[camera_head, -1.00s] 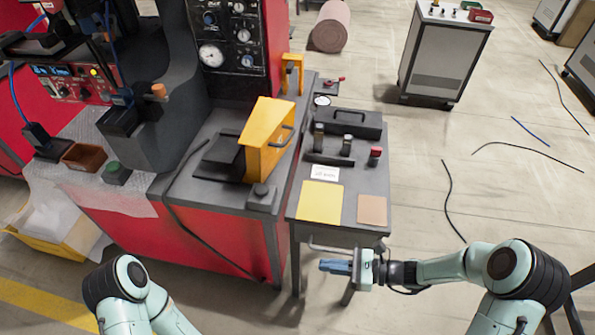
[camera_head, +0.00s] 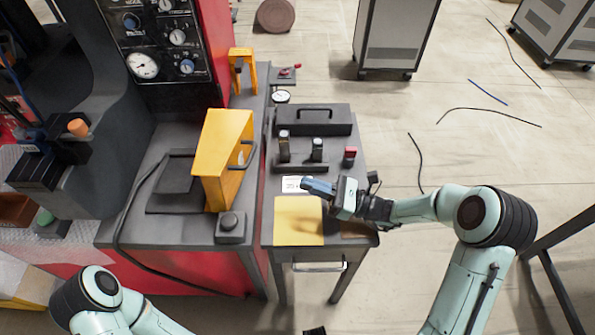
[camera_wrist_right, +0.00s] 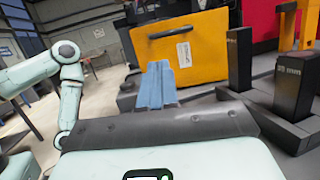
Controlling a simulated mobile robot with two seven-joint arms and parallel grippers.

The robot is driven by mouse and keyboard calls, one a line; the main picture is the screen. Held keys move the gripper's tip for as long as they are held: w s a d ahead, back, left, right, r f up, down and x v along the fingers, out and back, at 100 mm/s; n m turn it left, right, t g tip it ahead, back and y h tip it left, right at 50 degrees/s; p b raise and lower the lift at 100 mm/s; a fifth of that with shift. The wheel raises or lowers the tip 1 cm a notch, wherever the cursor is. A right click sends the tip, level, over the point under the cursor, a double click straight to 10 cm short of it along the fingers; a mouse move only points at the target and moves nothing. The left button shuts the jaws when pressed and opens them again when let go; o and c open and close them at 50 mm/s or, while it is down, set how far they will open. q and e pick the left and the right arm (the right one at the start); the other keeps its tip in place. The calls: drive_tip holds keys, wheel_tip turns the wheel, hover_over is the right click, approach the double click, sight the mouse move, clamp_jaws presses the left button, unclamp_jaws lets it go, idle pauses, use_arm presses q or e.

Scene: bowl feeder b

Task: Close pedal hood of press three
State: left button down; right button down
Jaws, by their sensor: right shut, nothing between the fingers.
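The yellow pedal hood (camera_head: 220,150) stands raised beside a black pedal plate (camera_head: 175,178) on the press's grey top. A handle (camera_head: 242,153) is on its right face. In the right wrist view the hood (camera_wrist_right: 205,55) stands just beyond my fingers, with its dark handle (camera_wrist_right: 175,33) and a white label showing. My right gripper (camera_head: 318,187) is shut and empty. Its blue fingers point left over the side table, to the right of the hood and apart from it. They also show in the right wrist view (camera_wrist_right: 156,86). My left arm shows at lower left, its gripper outside the picture.
The side table carries a yellow sheet (camera_head: 298,222), upright dark blocks (camera_head: 284,146), a red-topped piece (camera_head: 349,156) and a black handled case (camera_head: 313,120). A smaller yellow guard (camera_head: 242,70) stands behind the hood. A black button box (camera_head: 230,226) sits at the press's front edge.

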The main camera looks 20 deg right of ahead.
approach(232, 162)
wheel_tip(232, 162, up, 2)
drive_tip(key=w+a, duration=0.1)
drive_tip(key=a, duration=0.1)
drive_tip(key=shift+w+d+r, duration=0.15)
